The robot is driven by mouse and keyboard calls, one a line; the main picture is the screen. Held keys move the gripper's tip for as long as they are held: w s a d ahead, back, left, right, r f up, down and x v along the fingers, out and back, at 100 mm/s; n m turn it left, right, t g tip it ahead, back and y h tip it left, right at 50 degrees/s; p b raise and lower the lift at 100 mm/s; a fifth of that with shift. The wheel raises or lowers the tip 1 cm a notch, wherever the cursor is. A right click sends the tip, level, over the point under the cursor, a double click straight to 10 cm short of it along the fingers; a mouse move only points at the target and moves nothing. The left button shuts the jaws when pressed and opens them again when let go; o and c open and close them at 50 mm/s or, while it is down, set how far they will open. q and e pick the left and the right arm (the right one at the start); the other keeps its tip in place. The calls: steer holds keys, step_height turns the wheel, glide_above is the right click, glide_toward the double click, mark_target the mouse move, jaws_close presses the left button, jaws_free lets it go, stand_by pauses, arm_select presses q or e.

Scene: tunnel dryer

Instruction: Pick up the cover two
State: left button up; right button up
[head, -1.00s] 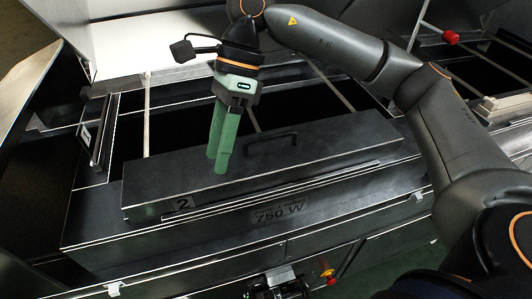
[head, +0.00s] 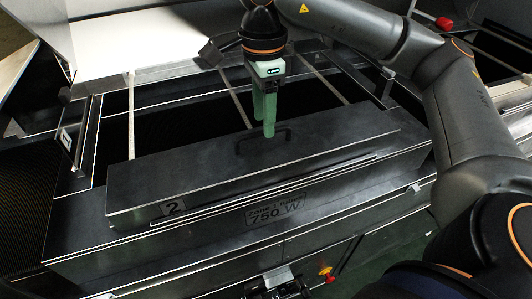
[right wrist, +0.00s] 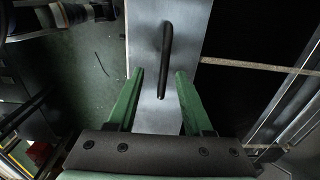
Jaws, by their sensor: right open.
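Cover two (head: 205,178) is a long dark grey metal slab with a "2" label at its front left. It lies along the front of the dryer's dark opening. Its black bar handle (head: 238,145) stands on top near the middle. My right gripper (head: 264,130), with green fingers, points down at the handle and is open. In the right wrist view, the handle (right wrist: 167,50) runs lengthwise over the cover (right wrist: 190,45), and its near end shows between the open fingertips (right wrist: 160,75). Contact with the handle cannot be told. My left gripper is not in view.
Dark openings crossed by thin pale bars lie behind the cover. The dryer's front panel (head: 330,215) carries a "750 W" label. A red button (head: 326,272) sits low at the front, and a red knob (head: 443,23) at upper right.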

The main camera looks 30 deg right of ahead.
mark_target(264, 150)
steer(key=f, duration=0.5)
steer(key=shift+w+d, duration=0.2)
steer(key=shift+w, duration=0.05)
steer(key=shift+c, duration=0.4)
jaws_close()
stand_by(0.7)
